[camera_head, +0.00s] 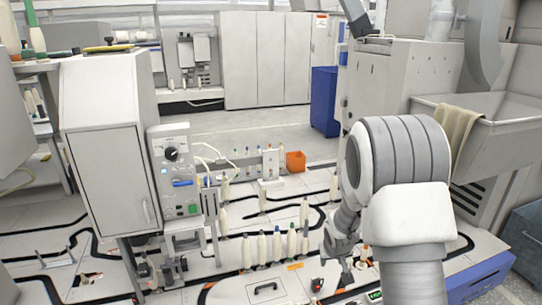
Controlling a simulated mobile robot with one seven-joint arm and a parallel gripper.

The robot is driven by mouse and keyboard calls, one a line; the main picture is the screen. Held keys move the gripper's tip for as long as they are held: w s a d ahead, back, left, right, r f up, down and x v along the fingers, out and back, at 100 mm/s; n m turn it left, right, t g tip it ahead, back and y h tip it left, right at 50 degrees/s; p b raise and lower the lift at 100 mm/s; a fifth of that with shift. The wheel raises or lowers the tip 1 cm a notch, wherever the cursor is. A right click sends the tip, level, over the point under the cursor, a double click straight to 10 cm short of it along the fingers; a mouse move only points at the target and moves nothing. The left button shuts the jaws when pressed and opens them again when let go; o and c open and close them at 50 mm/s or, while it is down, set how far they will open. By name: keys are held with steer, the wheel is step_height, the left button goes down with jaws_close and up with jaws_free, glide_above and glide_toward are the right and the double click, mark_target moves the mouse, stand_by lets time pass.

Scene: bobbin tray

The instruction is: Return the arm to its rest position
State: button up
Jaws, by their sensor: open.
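My arm (395,155) fills the right middle of the head view, folded, with its thick grey ringed joint uppermost. Its lower part reaches down to the left of my column. My gripper (345,274) points down low in the picture, above the front part of the work surface. It is small and partly covered by my own arm links. The jaws are open, and nothing shows between them.
Several pale bobbins (277,245) stand upright in a row left of my gripper. A white tray (262,290) with a dark handle lies in front. A tall cabinet with a control panel (175,165) stands at left. An orange bin (295,161) sits behind; a large grey machine (400,80) stands right.

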steer(key=s+d+f+v, duration=0.1)
steer(key=s+d+v, duration=0.1)
steer(key=v, duration=2)
steer(key=s+a+r+y, duration=0.15)
steer(key=s+r, duration=0.25)
steer(key=s, duration=0.6)
steer(key=s+a+r, duration=0.2)
steer(key=s+r, duration=0.1)
steer(key=s, duration=0.7)
step_height(320, 180, up, 14)
steer(key=p, duration=1.4)
steer(key=shift+w+r+m, duration=0.2)
steer(key=shift+w+m, duration=0.1)
